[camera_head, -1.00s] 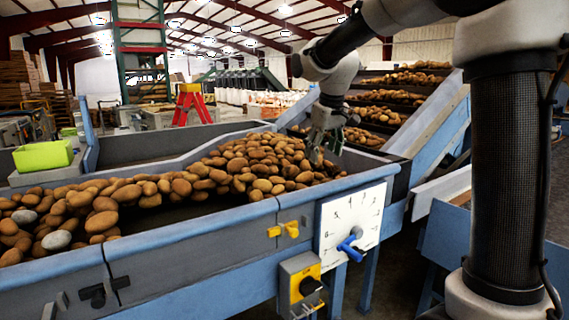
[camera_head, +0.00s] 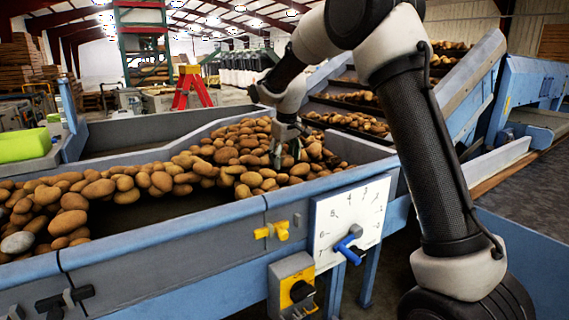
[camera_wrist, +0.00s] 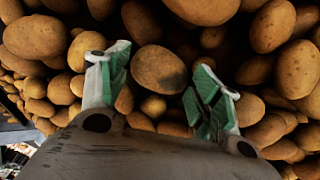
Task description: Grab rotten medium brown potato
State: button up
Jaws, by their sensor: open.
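My gripper (camera_head: 288,152) is open over the pile of brown potatoes (camera_head: 160,180) in the blue-edged grader trough. In the wrist view, its two green-padded fingers (camera_wrist: 160,78) stand apart and point into the pile. A medium brown potato (camera_wrist: 158,68) lies between the fingertips, with a darker patch on its right side. I cannot tell for sure whether it is rotten, or whether the fingers touch it. Its underside is hidden by the pile.
Other potatoes (camera_wrist: 75,55) crowd around both fingers. The trough's blue front rim (camera_head: 160,232) runs below the arm, with a white dial plate (camera_head: 335,210) on it. A grey lump (camera_head: 17,242) lies among potatoes at left. A sloped conveyor (camera_head: 475,70) rises behind.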

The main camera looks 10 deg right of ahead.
jog(key=shift+w+f, duration=0.15)
jog(key=shift+f, duration=0.35)
jog(key=c, duration=0.7)
